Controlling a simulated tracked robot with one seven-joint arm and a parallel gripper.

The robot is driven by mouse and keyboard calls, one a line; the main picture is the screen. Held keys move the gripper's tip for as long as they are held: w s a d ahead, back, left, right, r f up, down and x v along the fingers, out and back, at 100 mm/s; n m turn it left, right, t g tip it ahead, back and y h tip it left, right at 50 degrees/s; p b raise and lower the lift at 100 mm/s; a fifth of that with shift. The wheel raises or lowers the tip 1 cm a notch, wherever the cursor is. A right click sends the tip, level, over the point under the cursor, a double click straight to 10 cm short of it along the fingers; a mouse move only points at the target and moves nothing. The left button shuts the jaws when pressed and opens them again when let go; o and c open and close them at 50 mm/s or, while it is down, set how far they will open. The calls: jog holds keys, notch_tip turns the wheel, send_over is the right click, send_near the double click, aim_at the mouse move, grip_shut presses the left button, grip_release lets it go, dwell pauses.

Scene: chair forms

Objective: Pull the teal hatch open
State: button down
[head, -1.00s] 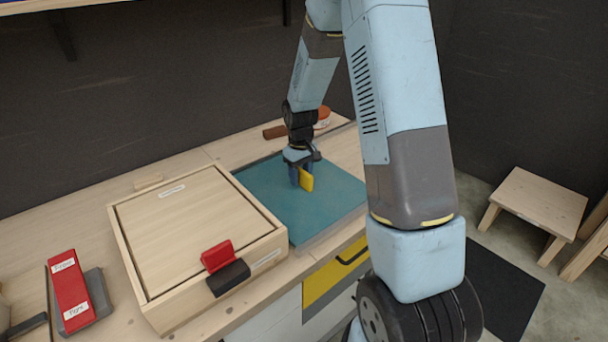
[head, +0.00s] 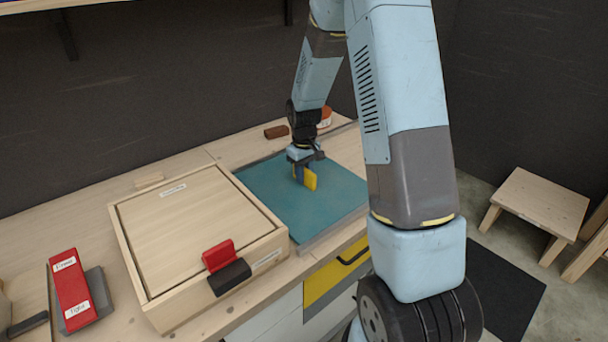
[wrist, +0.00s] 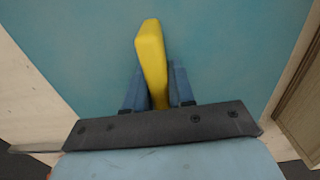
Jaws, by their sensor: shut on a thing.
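The teal hatch (head: 275,205) is a flat panel in the workbench top, right of the wooden box. It looks closed or nearly so; I cannot tell if it is slightly raised. It also fills much of the wrist view (wrist: 235,50). A yellow handle (head: 310,180) stands up from the hatch. In the wrist view the yellow handle (wrist: 150,55) sits between the two blue fingers. My gripper (head: 302,173) is shut on the yellow handle, pointing down at the hatch.
A wooden box (head: 190,230) with a red tab (head: 218,255) stands left of the hatch. A red labelled block (head: 70,290) lies farther left. A brown block (head: 276,131) and an orange-topped round thing (head: 324,117) are behind. A stool (head: 535,205) stands at right.

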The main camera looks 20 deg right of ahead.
jog(key=shift+d, duration=0.15)
jog(key=w+d, duration=0.3)
jog(key=d, duration=0.4)
jog(key=w+d, duration=0.3)
jog(key=d, duration=0.5)
jog(key=w+d, duration=0.3)
jog(key=d, duration=0.5)
jog(key=shift+w, duration=0.25)
jog(key=c, duration=1)
grip_release()
jog(key=shift+c, duration=0.2)
notch_tip(320, 180, up, 14)
jog(key=shift+f, duration=0.15)
